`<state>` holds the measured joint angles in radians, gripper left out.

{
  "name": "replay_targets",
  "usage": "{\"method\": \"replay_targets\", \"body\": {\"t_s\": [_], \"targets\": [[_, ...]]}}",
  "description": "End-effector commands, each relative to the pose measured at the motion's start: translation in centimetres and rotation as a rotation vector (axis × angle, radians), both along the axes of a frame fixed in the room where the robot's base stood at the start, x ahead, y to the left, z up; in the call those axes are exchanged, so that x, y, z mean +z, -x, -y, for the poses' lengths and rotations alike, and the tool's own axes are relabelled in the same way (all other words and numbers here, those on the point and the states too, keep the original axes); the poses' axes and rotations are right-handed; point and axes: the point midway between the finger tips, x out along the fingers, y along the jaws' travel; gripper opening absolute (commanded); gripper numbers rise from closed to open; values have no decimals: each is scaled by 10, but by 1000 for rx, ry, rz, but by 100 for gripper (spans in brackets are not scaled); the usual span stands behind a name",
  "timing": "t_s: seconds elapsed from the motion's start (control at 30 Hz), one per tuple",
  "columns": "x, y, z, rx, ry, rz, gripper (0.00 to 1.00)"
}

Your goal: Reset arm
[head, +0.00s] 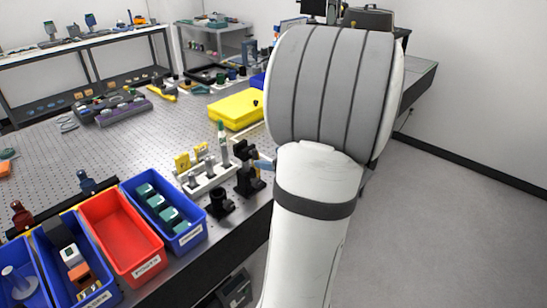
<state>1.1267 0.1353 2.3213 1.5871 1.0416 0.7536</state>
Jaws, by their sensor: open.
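My arm fills the right middle of the head view, rising from the bottom edge, with a large grey ribbed joint on top. My gripper is not in view; the arm may hide it. The perforated optical table (130,150) lies to the left of the arm. The arm covers part of the table's right side and whatever is behind it.
Blue bins (183,239) and a red bin (112,216) line the table's near edge. Black optical mounts (247,180) stand close left of my arm. A yellow case (229,109) lies behind them. Grey floor (440,220) to the right is clear.

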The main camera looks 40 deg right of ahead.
Motion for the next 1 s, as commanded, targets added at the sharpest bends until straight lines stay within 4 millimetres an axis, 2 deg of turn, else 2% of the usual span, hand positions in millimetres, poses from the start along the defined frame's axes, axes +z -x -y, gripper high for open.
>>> {"method": "replay_targets", "body": {"t_s": [0.3,0.37,0.43,0.47,0.57,0.6,0.67,0.7,0.8,0.9,1.0], "targets": [[0,0,-1,3,1,-1,65],[0,-2,-6,24,14,-6,65],[2,-7,-23,89,56,-23,65],[3,-10,-35,135,86,-33,65],[3,-18,-89,354,229,-79,65],[3,-19,-114,464,304,-98,65],[2,-15,-152,640,431,-121,65],[1,-11,-174,755,516,-132,65],[-2,6,-222,1039,735,-143,65],[-5,28,-258,1315,963,-135,65],[-6,52,-283,1580,1203,-105,65]]}}
